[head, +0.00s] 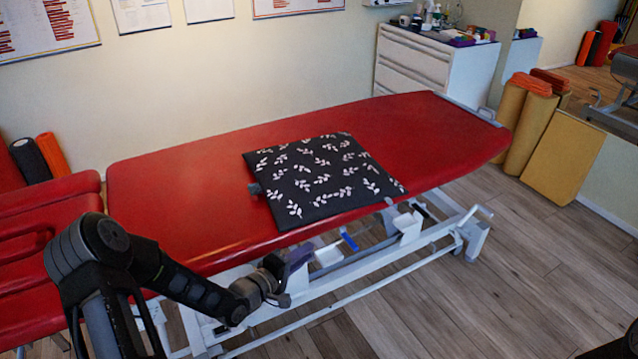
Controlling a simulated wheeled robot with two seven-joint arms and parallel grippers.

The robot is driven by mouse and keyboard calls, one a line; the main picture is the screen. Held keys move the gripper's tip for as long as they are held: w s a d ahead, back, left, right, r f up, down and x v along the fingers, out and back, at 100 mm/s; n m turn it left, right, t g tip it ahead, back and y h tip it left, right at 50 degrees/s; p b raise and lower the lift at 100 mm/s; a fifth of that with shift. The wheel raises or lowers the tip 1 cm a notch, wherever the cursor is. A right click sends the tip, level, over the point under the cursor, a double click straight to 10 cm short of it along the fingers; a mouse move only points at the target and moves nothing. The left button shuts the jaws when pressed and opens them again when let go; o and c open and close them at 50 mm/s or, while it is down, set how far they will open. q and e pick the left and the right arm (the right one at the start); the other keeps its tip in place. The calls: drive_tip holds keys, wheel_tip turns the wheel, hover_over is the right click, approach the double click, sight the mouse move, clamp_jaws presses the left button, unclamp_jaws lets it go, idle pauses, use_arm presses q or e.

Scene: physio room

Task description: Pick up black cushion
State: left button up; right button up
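The black cushion (318,180) with a white leaf pattern lies flat on the red treatment table (190,185), near its middle. Its near right corner is close to the table's front edge. A small grey piece (255,188) shows at its left edge; I cannot tell what it is. My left gripper (292,268) is in front of the table and below its top, apart from the cushion. Its fingers are small and dark here, so I cannot tell whether they are open. My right gripper is not in view.
The table's white frame (400,262) lies behind and below my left gripper. Another red bench (45,230) stands at the left. A white drawer cabinet (430,68) and yellow foam pieces (563,155) stand beyond the table.

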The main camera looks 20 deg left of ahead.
use_arm(q)
drive_tip(key=n+t, duration=0.1)
drive_tip(key=t, duration=0.1)
approach(302, 219)
drive_tip(key=shift+w+d+f+h, duration=0.1)
drive_tip(key=shift+w+h, duration=0.2)
drive_tip(key=shift+w, duration=0.75)
drive_tip(key=shift+x, duration=1.3)
drive_tip(key=shift+f+x, duration=0.2)
drive_tip(key=shift+x, duration=2.45)
clamp_jaws()
